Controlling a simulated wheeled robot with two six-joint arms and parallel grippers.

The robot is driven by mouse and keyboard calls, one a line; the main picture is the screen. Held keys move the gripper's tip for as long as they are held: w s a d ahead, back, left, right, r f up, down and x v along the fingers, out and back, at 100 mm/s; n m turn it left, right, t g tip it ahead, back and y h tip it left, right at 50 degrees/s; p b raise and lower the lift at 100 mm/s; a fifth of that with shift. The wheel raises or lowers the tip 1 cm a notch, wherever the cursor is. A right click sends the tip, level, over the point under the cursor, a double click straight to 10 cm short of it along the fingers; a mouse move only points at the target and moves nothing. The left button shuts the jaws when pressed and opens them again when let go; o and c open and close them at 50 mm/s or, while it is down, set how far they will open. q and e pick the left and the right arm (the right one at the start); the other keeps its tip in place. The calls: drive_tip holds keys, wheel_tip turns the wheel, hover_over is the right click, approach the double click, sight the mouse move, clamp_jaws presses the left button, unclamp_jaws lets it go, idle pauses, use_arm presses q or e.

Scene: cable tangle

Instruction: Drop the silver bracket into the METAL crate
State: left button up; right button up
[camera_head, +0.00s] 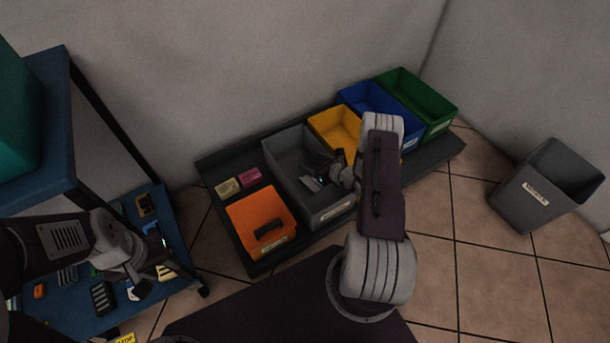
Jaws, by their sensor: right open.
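A grey crate (283,152) with a small label on its front stands in the middle of the row. The label is too small to read, so I cannot confirm it says METAL. My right gripper (314,174) is open at the crate's mouth, reaching in from the right. A pale grey piece (310,184) shows at its fingertips. I cannot tell whether this is the silver bracket or part of a finger. The gripper hides part of the crate's inside. My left gripper (155,257) hangs over the blue shelf at the left; its jaw state is unclear.
Yellow (325,122), blue (362,94) and green (425,92) crates stand to the right. A blue cart shelf (80,322) holds several small parts. A grey bin (530,195) stands far right.

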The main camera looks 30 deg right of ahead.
drive_tip(key=p+v, duration=0.4)
drive_tip(key=v, duration=0.4)
drive_tip(key=shift+s+r+p, duration=0.2)
drive_tip(key=shift+s+p, duration=0.15)
